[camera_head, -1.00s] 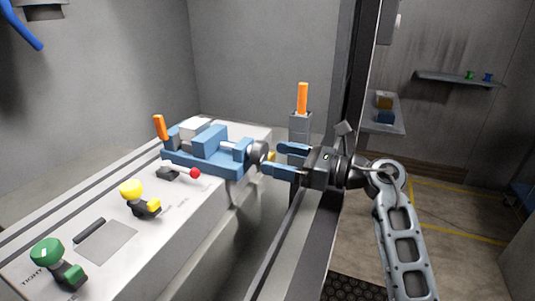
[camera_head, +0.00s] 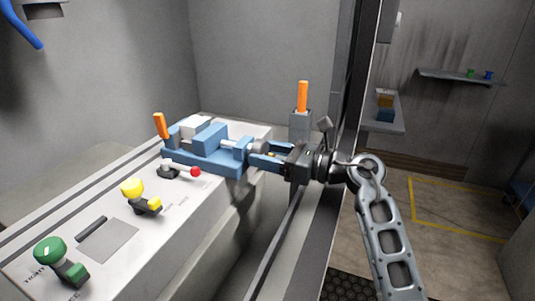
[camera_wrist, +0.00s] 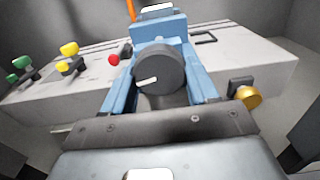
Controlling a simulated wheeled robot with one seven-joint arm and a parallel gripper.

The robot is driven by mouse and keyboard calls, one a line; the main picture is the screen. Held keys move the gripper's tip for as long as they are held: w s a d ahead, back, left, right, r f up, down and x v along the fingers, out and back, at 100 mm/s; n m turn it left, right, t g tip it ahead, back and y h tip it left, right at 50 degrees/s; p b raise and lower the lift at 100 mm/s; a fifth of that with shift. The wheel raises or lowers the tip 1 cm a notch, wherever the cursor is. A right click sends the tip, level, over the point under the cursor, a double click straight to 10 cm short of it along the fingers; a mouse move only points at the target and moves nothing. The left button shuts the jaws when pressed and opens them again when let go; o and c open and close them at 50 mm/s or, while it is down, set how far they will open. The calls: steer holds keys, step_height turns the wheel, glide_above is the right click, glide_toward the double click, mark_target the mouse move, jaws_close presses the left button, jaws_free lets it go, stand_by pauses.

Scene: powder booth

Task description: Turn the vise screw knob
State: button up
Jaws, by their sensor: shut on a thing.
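The blue vise (camera_head: 200,155) sits on the back part of the light grey bench panel. Its dark round screw knob (camera_wrist: 160,70) faces me in the wrist view, with a white mark at its lower left. My gripper (camera_head: 262,156) has reached the knob from the right, with its blue fingers on either side of it. In the wrist view the two blue fingers (camera_wrist: 162,93) lie left and right of the knob and are shut on it. In the head view the fingers hide most of the knob.
The panel carries a red-tipped lever (camera_head: 195,171), a yellow knob (camera_head: 132,188) and a green knob (camera_head: 49,250). An orange handle (camera_head: 302,97) stands on a grey post behind my gripper. A brass knob (camera_wrist: 249,97) is right of the fingers. A dark upright frame post (camera_head: 358,90) rises beside my arm.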

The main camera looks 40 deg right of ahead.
steer(key=c, duration=0.3)
steer(key=shift+r+p, duration=0.1)
steer(key=shift+p, duration=0.4)
steer(key=shift+r+m+p, duration=0.15)
steer(key=shift+m+p, duration=0.55)
steer(key=shift+p, duration=0.1)
steer(key=m+p, duration=0.2)
steer(key=p, duration=0.1)
steer(key=shift+r+m+p, duration=0.1)
steer(key=shift+m+p, duration=0.2)
steer(key=m+p, duration=0.3)
steer(key=p, duration=0.1)
steer(key=shift+a+m, duration=0.1)
steer(key=shift+m, duration=0.2)
steer(key=m+p, duration=0.1)
steer(key=m, duration=0.1)
steer(key=shift+f+m, duration=0.2)
steer(key=shift+m, duration=0.2)
steer(key=m, duration=1.2)
steer(key=shift+m, duration=0.3)
